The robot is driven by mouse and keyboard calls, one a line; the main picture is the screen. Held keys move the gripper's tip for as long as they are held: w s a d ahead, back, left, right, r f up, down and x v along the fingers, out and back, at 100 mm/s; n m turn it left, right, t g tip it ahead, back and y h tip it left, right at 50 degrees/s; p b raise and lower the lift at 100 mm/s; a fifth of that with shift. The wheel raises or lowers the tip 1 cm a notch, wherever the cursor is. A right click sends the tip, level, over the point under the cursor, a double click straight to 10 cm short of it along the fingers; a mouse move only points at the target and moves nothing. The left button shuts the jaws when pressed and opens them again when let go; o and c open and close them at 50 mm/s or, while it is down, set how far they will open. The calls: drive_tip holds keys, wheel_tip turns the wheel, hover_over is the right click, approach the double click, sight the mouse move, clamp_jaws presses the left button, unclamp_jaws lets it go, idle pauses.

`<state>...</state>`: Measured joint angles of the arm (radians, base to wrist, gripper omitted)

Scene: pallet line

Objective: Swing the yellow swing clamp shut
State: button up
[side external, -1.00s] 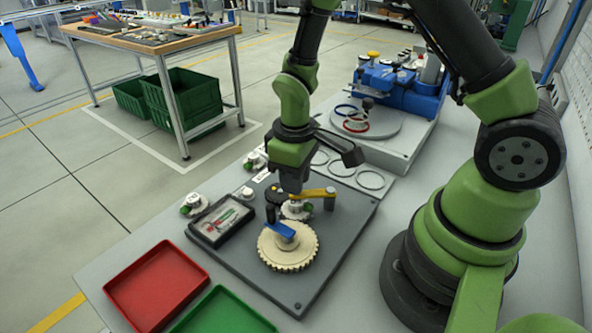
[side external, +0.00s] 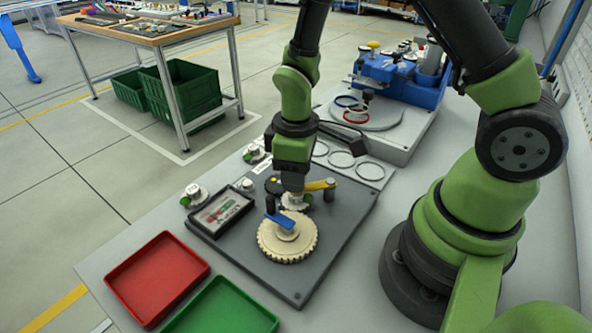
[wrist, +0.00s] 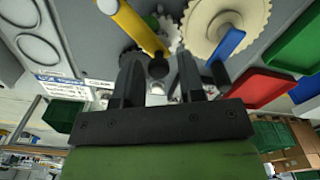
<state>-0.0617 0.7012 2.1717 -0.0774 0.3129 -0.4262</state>
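The yellow swing clamp (side external: 320,185) is a flat arm on the grey fixture plate (side external: 335,235), with a dark post at its right end. In the wrist view the yellow arm (wrist: 138,28) ends in a dark knob (wrist: 157,68). My gripper (wrist: 158,72) is low over the plate, its two fingers apart on either side of that knob, with gaps showing. In the side view my gripper (side external: 292,198) hides the arm's left end. A small pale gear (side external: 299,202) lies close beside the clamp and my fingers.
A blue clamp (side external: 280,219) lies over the large cream gear (side external: 287,243) in front. A framed display (side external: 219,213) is at the plate's left. Red (side external: 155,280) and green (side external: 222,310) trays stand at the front. A dark gear (wrist: 133,54) lies near my left finger.

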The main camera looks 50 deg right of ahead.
drive_tip(key=shift+o, duration=0.6)
wheel_tip(320, 180, up, 10)
idle(0.4)
drive_tip(key=s+a+r+m+t+y, duration=0.1)
drive_tip(key=s+r+m+t+y, duration=0.1)
drive_tip(key=s+r+m+t, duration=0.5)
drive_tip(key=s+r+m, duration=0.1)
drive_tip(key=s+r, duration=0.3)
drive_tip(key=r, duration=0.2)
drive_tip(key=shift+s+r+m, duration=0.25)
drive_tip(key=shift+s+m, duration=0.05)
drive_tip(key=shift+s, duration=0.1)
idle(0.9)
